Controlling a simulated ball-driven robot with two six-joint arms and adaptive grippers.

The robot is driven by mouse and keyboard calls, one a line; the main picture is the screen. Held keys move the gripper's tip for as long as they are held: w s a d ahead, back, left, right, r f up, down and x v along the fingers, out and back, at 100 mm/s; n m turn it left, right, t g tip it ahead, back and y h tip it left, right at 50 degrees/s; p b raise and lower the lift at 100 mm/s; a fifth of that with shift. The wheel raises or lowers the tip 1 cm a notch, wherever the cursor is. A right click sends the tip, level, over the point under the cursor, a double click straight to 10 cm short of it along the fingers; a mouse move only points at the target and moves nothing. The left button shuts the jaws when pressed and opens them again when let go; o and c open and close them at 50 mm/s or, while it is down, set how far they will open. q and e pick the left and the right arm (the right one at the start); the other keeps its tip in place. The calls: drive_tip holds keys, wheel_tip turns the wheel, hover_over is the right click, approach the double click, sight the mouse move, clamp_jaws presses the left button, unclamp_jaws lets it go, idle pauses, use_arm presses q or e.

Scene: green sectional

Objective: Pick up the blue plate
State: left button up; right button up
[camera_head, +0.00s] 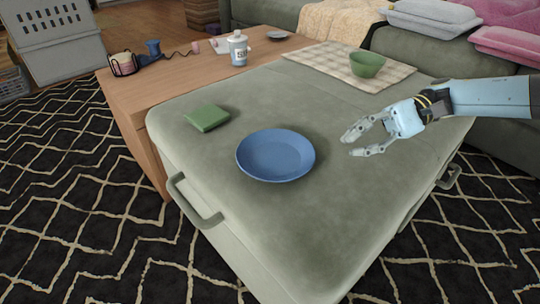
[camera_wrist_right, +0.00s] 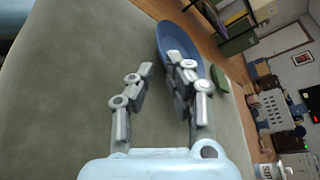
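The blue plate (camera_head: 276,155) lies flat on the green ottoman (camera_head: 300,240) in the head view. My right gripper (camera_head: 350,144) is open and empty, a short way to the right of the plate with its fingers pointing toward it. In the right wrist view the plate (camera_wrist_right: 170,36) is beyond the fingers, partly hidden behind the right-hand finger. The right gripper (camera_wrist_right: 160,75) shows a clear gap between its fingers there. My left gripper is not in view.
A green bowl (camera_head: 366,64) stands on a checkered cloth (camera_head: 318,60) at the back. A wooden table (camera_head: 180,85) behind holds a white canister (camera_head: 238,48) and small items.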

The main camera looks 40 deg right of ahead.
sight(304, 171)
drive_tip(key=b+x, duration=0.1)
drive_tip(key=x, duration=0.5)
drive_tip(key=shift+a, duration=0.1)
drive_tip(key=b+x, duration=0.2)
drive_tip(key=x, duration=0.2)
drive_tip(key=shift+a+f+b, duration=0.15)
drive_tip(key=shift+a+b, duration=0.05)
drive_tip(key=shift+b, duration=0.1)
drive_tip(key=shift+w+a, duration=0.15)
drive_tip(key=shift+a, duration=0.2)
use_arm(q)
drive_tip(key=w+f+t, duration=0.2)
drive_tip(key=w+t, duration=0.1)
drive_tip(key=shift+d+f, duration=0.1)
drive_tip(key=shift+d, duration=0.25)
use_arm(e)
clamp_jaws()
